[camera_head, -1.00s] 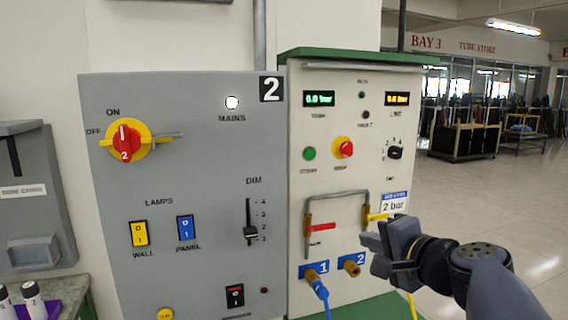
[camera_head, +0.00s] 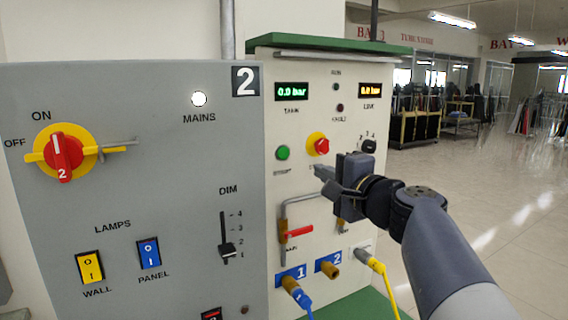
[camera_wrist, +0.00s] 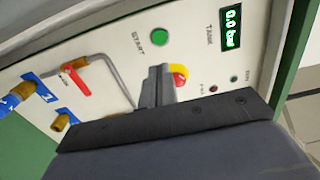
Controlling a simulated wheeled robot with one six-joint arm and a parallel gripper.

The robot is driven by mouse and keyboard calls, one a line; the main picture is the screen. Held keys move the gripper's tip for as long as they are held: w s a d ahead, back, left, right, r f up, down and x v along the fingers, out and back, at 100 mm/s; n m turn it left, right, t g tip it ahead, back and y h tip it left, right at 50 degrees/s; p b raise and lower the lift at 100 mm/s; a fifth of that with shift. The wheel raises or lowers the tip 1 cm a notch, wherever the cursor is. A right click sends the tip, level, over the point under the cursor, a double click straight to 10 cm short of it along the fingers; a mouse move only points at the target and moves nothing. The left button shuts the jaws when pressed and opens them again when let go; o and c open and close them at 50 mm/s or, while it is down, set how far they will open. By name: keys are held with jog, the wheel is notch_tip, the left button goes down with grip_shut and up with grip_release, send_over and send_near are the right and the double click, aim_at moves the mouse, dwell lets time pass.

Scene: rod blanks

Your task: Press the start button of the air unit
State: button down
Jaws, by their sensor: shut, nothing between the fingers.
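The air unit (camera_head: 265,190) is a cream panel with a green top. Its green start button (camera_head: 283,153) sits left of the red stop knob on a yellow collar (camera_head: 320,145). The green button also shows in the wrist view (camera_wrist: 160,37), labelled START. My gripper (camera_head: 320,172) is shut and empty, in front of the panel, below and right of the green button and apart from it in the picture. In the wrist view the fingers (camera_wrist: 157,75) point up toward the panel and partly hide the red knob. The tank display (camera_head: 291,91) reads 0.0 bar.
A grey electrical panel (camera_head: 130,220) with a red rotary switch (camera_head: 62,153) stands at left. Open floor extends at right.

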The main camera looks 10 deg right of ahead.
aim_at(283, 152)
jog(key=p+x, duration=0.3)
jog(key=x, duration=0.9)
jog(key=shift+w+a, duration=0.15)
jog(key=shift+w, duration=0.2)
jog(key=shift+w+a+f, duration=0.1)
jog(key=shift+w, duration=0.25)
jog(key=shift+w, duration=0.1)
jog(key=shift+w+a+f, duration=0.1)
jog(key=shift+w, duration=0.15)
jog(key=shift+w+r+b, duration=0.15)
jog(key=shift+r+b, duration=0.1)
jog(key=shift+b, duration=0.1)
jog(key=shift+r, duration=0.1)
